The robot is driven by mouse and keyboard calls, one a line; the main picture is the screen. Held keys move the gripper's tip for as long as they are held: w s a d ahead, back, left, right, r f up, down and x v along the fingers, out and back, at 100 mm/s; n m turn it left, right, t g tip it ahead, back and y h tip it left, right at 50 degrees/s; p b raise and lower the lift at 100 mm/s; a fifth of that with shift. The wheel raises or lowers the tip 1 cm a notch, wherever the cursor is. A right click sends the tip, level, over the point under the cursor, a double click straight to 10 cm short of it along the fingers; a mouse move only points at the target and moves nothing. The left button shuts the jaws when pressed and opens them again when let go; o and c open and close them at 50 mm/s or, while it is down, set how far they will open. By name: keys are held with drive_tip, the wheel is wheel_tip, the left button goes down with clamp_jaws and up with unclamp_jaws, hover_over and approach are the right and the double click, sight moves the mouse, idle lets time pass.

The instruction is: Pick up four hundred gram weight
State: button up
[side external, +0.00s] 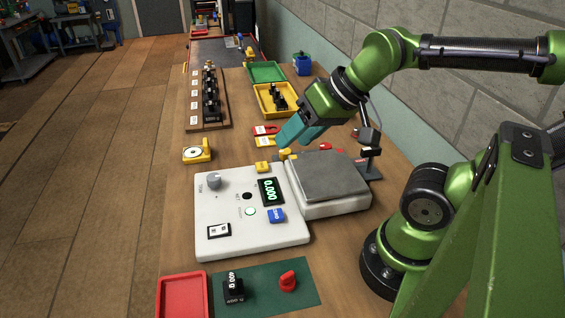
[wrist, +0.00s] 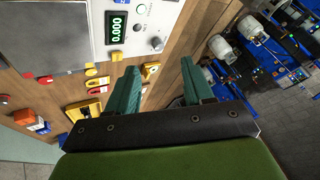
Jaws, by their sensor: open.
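A black weight (side external: 234,287) with a white label stands on the green mat (side external: 262,272) at the front; the label seems to read 400, but it is small. Several black weights (side external: 211,92) stand in a wooden rack at the back left, their labels too small to read. My gripper (side external: 290,138) is open and empty, above the table behind the scale's grey pan, far from the mat. Its teal fingers show apart in the wrist view (wrist: 158,66), with no weight between them.
The white scale (side external: 220,245) reads 0.000, its grey pan (side external: 325,177) bare. A red tray (side external: 183,297) and a red knob-like piece (side external: 288,281) are at the front. A yellow bin (side external: 262,100) holds black parts. A small stand (side external: 370,165) is right of the pan.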

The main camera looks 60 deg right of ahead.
drive_tip(key=o, duration=0.3)
drive_tip(key=m+g+h, duration=0.2)
drive_tip(key=m+g, duration=0.3)
drive_tip(key=g, duration=0.2)
hover_over(231, 279)
wheel_tip(231, 279, down, 7)
drive_tip(key=f, duration=1.1)
drive_tip(key=shift+s+a+f, duration=0.15)
drive_tip(key=shift+a, duration=0.1)
drive_tip(key=shift+d+f, duration=0.15)
drive_tip(key=shift+f, duration=1.2)
drive_tip(key=shift+d+f, duration=0.1)
drive_tip(key=shift+f, duration=1.2)
